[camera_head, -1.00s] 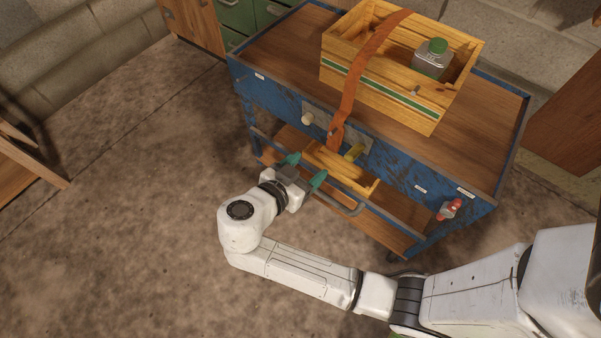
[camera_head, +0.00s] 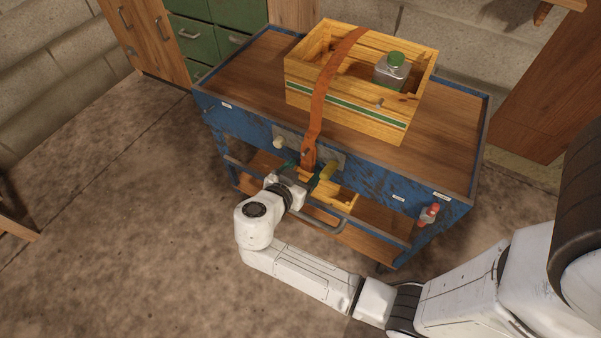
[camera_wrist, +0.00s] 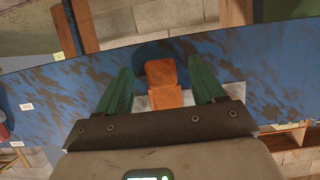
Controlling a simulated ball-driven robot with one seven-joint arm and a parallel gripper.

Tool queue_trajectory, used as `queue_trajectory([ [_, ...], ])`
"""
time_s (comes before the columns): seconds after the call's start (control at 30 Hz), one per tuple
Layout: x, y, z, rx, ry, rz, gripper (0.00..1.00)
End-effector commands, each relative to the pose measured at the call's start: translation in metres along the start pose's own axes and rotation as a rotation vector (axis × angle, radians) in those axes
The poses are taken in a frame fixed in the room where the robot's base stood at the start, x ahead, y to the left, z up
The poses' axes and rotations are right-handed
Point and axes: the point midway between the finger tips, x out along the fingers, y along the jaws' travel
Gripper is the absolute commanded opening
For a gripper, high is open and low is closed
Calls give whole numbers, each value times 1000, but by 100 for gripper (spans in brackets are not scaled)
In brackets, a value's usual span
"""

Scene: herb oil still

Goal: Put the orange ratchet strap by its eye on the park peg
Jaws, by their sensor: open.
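The orange ratchet strap (camera_head: 321,95) lies over a wooden crate and hangs down the front of a blue bench. Its lower end also shows in the wrist view (camera_wrist: 163,84). Its eye cannot be made out clearly. My gripper (camera_head: 301,167) is at the strap's lower end, its green fingers open. In the wrist view the strap stands between the fingers (camera_wrist: 163,88), with a gap on each side. A cream peg (camera_head: 279,142) sticks out of a grey plate (camera_head: 339,158) left of the strap, and a yellow peg-like piece (camera_head: 328,170) is to its right. I cannot tell which is the park peg.
The wooden crate (camera_head: 345,112) on the bench top (camera_head: 245,82) holds a grey bottle with a green cap (camera_head: 391,70). A rail (camera_head: 318,222) runs below my gripper. A red-handled valve (camera_head: 430,214) is at the bench's right front.

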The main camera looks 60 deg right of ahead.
Motion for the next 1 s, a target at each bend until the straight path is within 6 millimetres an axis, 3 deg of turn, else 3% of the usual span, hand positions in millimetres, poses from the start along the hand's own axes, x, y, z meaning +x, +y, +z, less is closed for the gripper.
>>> queue_trajectory([
  [0.07,0,0,0,0,0,0,62],
  [0.63,0,0,0,0,0,0,8],
  [1.0,-2,0,-5,0,0,0,8],
])
